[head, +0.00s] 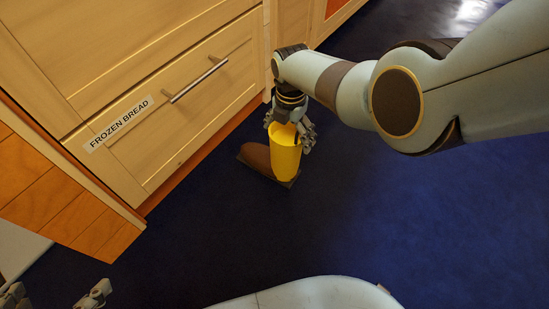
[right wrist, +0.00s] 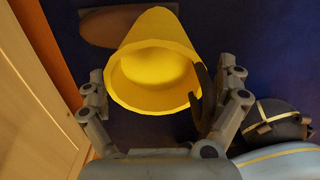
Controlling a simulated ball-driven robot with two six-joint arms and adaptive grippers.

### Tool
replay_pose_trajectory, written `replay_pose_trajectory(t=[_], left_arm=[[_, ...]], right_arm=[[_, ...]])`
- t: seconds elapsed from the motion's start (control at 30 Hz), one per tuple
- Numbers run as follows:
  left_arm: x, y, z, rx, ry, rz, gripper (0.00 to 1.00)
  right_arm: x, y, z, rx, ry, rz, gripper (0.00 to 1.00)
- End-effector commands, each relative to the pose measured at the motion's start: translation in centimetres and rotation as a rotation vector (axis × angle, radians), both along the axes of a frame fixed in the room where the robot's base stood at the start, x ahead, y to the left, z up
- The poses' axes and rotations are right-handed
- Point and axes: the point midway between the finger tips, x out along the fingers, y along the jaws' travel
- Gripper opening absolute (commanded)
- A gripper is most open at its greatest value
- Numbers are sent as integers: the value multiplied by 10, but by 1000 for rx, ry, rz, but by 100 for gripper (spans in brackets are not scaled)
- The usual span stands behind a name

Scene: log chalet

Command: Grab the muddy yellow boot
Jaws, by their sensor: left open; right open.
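The yellow boot (head: 286,158) stands upright on the dark blue floor by the cabinet, its brown, muddy-looking foot (head: 256,156) pointing left. My right gripper (head: 292,130) is at the boot's top, with its fingers on either side of the shaft. In the right wrist view the boot's open top (right wrist: 155,75) lies between the two spread fingers of the right gripper (right wrist: 158,92). The right finger there is at or very near the rim; contact is unclear. My left gripper (head: 92,298) shows only partly at the bottom left corner, open and away from the boot.
A wooden cabinet with a drawer labelled "FROZEN BREAD" (head: 119,124) and a bar handle (head: 199,80) stands just left of and behind the boot. Its wooden side (head: 75,200) reaches toward the lower left. The blue floor (head: 430,220) to the right is clear.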

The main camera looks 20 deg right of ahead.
Motion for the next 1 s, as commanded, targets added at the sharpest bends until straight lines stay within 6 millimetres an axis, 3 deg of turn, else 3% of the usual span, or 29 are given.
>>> replay_pose_trajectory(t=[0.17,0.8,1.0], left_arm=[[0,0,1,0,-1,0,93],[0,0,0,0,2,0,93],[1,0,1,0,-1,0,93]], right_arm=[[1,0,1,0,-1,0,100],[1,1,1,1,-3,0,18],[1,1,1,1,-2,0,18]])
